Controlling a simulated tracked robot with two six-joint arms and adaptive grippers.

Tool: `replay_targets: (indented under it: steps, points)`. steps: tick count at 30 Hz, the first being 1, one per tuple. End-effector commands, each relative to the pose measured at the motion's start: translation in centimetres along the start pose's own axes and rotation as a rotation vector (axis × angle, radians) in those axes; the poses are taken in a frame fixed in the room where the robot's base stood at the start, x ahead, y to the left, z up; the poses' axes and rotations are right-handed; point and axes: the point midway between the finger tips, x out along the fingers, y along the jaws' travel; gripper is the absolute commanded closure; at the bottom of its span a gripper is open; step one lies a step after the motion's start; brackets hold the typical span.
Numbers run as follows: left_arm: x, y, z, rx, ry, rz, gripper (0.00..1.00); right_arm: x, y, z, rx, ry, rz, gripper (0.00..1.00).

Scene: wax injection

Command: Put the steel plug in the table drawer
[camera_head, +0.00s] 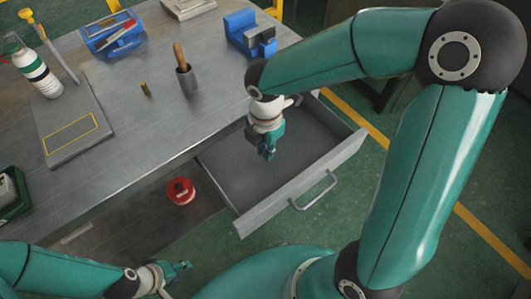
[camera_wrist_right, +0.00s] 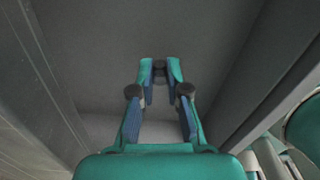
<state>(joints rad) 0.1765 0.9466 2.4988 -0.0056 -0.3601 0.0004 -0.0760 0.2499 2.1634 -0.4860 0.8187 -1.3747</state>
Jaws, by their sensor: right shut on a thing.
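The table drawer (camera_head: 262,165) is pulled open below the tabletop, and its grey floor looks bare. My right gripper (camera_head: 269,155) points down over the drawer. In the right wrist view, its fingertips (camera_wrist_right: 160,72) are closed on a small dark grey piece (camera_wrist_right: 160,68), which appears to be the steel plug. The drawer floor and walls (camera_wrist_right: 240,110) lie beyond the fingers. In the head view the plug is mostly hidden by the fingers. My left gripper (camera_head: 182,271) is low at the front left, away from the table; its jaw opening is too small to judge.
On the tabletop (camera_head: 120,130) stand a steel cup with a wooden handle (camera_head: 186,75), a small brass piece (camera_head: 145,88), a blue vise (camera_head: 245,35), a blue tool tray (camera_head: 112,35) and a bottle (camera_head: 38,75). A red round object (camera_head: 181,191) lies below, left of the drawer.

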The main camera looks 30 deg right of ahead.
Motion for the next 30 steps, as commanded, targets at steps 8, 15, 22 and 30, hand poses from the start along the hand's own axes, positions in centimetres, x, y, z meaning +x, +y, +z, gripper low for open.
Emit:
replay_targets:
  steps: [8, 15, 22, 30]
  points:
    - [0.5, -0.2, 0.0, 0.0, 0.0, 0.0, 0.6, 2.5, 0.0, 0.0, 0.0, 0.0, 0.0, 1.0]
    - [0.7, -0.2, 0.0, 0.0, 0.0, 0.0, 0.6, 2.6, 0.0, 0.0, -0.001, 0.0, 0.0, 1.0]
    - [0.7, -0.2, 0.0, 0.0, 0.0, 0.0, 0.6, 2.6, 0.1, 0.0, -0.001, 0.0, 0.0, 0.61]
    - [0.6, -0.2, 0.0, 0.0, 0.0, 0.0, 0.6, 2.5, 0.1, 0.0, -0.002, 0.0, 0.0, 0.61]
